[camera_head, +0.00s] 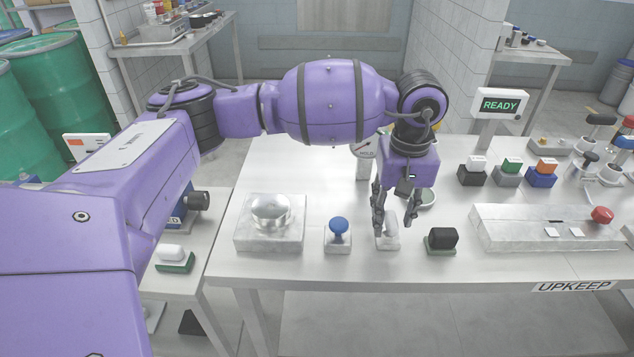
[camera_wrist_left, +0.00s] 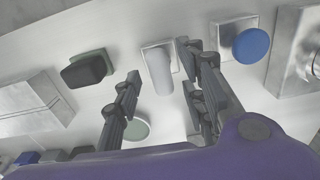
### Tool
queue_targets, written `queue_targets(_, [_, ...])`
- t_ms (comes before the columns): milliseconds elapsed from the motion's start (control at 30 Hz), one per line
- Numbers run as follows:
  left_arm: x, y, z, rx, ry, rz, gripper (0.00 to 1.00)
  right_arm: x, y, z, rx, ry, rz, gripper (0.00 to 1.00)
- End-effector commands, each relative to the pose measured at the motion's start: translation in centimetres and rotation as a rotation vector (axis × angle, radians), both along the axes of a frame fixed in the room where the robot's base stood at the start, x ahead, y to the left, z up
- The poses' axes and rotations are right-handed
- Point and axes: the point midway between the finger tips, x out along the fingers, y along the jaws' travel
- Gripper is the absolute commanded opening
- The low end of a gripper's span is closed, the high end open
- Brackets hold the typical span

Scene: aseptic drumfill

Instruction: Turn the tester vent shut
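My left gripper (camera_head: 394,218) is open above the front of the table, pointing down. No label tells whether this handle is the tester vent. In the left wrist view the handle (camera_wrist_left: 159,72) shows between the open fingers (camera_wrist_left: 162,66), nearer the right one; I cannot tell whether that finger touches it. A blue round knob (camera_head: 338,225) on a similar plate stands just left. My right gripper is not in view.
A metal dome on a block (camera_head: 270,210) stands left, a black block on a green base (camera_head: 442,239) right of the gripper. Behind are a gauge (camera_head: 363,147) and a READY display (camera_head: 500,104).

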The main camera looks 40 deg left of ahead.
Motion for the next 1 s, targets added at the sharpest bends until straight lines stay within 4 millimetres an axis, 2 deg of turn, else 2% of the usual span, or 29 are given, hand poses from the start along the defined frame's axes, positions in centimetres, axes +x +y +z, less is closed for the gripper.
queue_targets(133, [0.0,0.0,0.1,0.0,0.0,0.001,0.38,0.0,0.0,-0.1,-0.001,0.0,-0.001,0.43])
queue_targets(233, [0.1,0.0,0.9,-0.001,-0.002,0.001,0.38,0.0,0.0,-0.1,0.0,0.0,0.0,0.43])
queue_targets(700, [0.0,0.0,10.0,0.0,-0.004,0.0,0.38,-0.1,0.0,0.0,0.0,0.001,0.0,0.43])
queue_targets(833, [0.0,0.0,11.4,0.001,-0.001,0.001,0.38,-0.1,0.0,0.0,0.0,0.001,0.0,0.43])
queue_targets(1000, [0.0,0.0,12.1,0.001,-0.001,0.0,0.38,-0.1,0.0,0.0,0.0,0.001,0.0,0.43])
